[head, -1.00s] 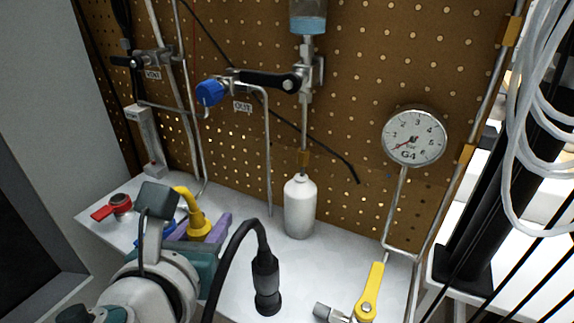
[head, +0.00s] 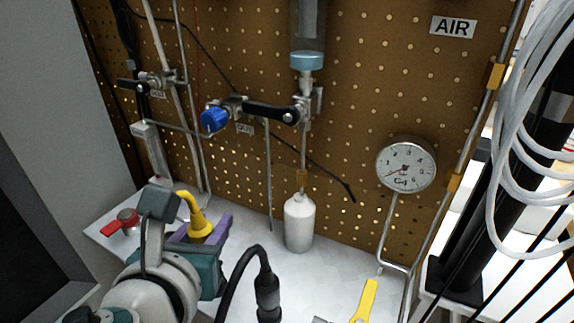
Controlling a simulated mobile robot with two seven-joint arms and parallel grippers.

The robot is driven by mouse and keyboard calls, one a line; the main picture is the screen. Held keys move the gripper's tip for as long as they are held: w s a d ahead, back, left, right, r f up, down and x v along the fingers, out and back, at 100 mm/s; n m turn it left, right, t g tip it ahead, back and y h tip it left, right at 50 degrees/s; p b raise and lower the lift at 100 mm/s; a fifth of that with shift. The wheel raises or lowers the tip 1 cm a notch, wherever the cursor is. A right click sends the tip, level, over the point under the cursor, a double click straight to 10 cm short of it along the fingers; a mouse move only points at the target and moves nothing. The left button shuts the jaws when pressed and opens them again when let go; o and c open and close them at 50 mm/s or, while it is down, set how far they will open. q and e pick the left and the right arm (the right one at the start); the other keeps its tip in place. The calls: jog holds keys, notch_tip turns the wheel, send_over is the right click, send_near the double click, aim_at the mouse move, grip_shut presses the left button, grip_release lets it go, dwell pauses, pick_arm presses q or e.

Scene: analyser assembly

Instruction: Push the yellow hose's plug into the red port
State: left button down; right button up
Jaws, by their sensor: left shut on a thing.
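The yellow hose's plug (head: 199,227) is upright, with the short yellow hose curving up and left from its top. My left gripper (head: 208,232), with purple fingers, is shut on the plug just over the white bench top. The plug's lower end is hidden by the fingers. A red fitting (head: 127,217) with a lever-like handle sits on the bench left of the gripper, apart from the plug. I cannot tell whether it is the red port; no other red port shows clearly. My right gripper is not in view.
A white bottle (head: 299,222) stands right of the gripper. A black hose with a black connector (head: 267,290) is in front of it. A yellow lever (head: 366,300) and a gauge (head: 406,166) are further right. The pegboard (head: 345,100) with pipes and valves rises behind.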

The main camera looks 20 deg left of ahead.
pick_arm(q)
jog(key=shift+a+r+p, duration=0.25)
jog(key=shift+a+p, duration=0.15)
jog(key=shift+w+a+f, duration=0.1)
jog(key=shift+w+a, duration=0.15)
jog(key=shift+a, duration=3)
jog(key=shift+w+a+f, duration=0.1)
jog(key=shift+w+a, duration=0.2)
jog(key=shift+a, duration=2.95)
jog(key=shift+w+a, duration=0.25)
jog(key=shift+a, duration=3)
jog(key=shift+w+f, duration=0.1)
jog(key=shift+w+a+f+b, duration=0.15)
jog(key=shift+w+f+b, duration=0.2)
jog(key=shift+f+b, duration=0.25)
jog(key=shift+w+a+f+b, duration=0.15)
jog(key=shift+w+f+b, duration=0.25)
jog(key=shift+b, duration=0.35)
